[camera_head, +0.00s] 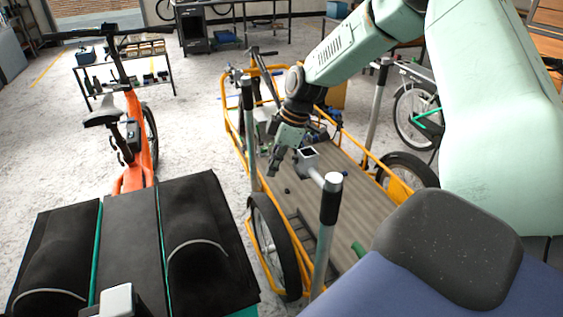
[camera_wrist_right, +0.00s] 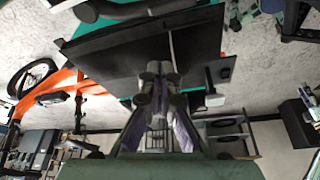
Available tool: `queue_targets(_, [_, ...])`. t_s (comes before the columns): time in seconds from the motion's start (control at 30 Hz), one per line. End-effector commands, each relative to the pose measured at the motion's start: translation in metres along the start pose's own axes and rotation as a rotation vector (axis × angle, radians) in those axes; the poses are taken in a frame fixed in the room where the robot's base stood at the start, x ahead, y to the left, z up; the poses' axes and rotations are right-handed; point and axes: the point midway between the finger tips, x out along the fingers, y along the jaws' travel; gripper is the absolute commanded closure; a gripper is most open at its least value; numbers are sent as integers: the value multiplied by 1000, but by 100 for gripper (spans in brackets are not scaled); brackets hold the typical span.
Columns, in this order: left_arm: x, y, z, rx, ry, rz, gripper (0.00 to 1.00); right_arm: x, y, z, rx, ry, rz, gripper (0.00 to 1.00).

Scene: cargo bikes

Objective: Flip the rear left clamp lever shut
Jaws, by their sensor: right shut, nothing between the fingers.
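The yellow-framed cargo bike (camera_head: 400,193) stands in front of me with a grey slatted deck (camera_head: 335,190). A grey upright post with a black sleeve (camera_head: 329,202) rises at its near side. A square-ended metal piece (camera_head: 308,157) reaches from the post's top toward my right gripper. I cannot tell for sure which part is the rear left clamp lever. My right gripper (camera_head: 279,160) hangs above the deck, just left of the square piece; contact cannot be judged. In the wrist view its fingers (camera_wrist_right: 158,76) are shut and empty. My left gripper is not in view.
Another upright post (camera_head: 247,135) stands left of my gripper, and one (camera_head: 378,105) at the far right side. A black wheel (camera_head: 273,245) is below. An orange bike (camera_head: 137,140) stands left, with clear floor between. A shelf (camera_head: 125,72) stands behind it.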

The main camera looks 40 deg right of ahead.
Motion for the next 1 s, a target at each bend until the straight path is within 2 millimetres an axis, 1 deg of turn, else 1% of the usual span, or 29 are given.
queue_targets(0.03, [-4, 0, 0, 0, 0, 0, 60, -10, 1, -4, 0, 3, 4, 100])
queue_targets(0.1, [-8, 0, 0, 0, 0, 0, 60, -28, 3, -3, 2, 6, 5, 100])
queue_targets(0.3, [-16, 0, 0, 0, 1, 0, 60, -68, 6, -1, 2, 5, 4, 100])
queue_targets(0.4, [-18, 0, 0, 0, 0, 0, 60, -83, 8, -1, 2, 3, 3, 100])
queue_targets(0.5, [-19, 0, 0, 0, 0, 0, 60, -93, 9, 0, 2, 2, 3, 100])
queue_targets(0.7, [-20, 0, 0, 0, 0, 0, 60, -101, 9, 1, 4, 0, 1, 100])
queue_targets(1.0, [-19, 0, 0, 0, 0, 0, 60, -100, 9, 0, 2, 0, 1, 100])
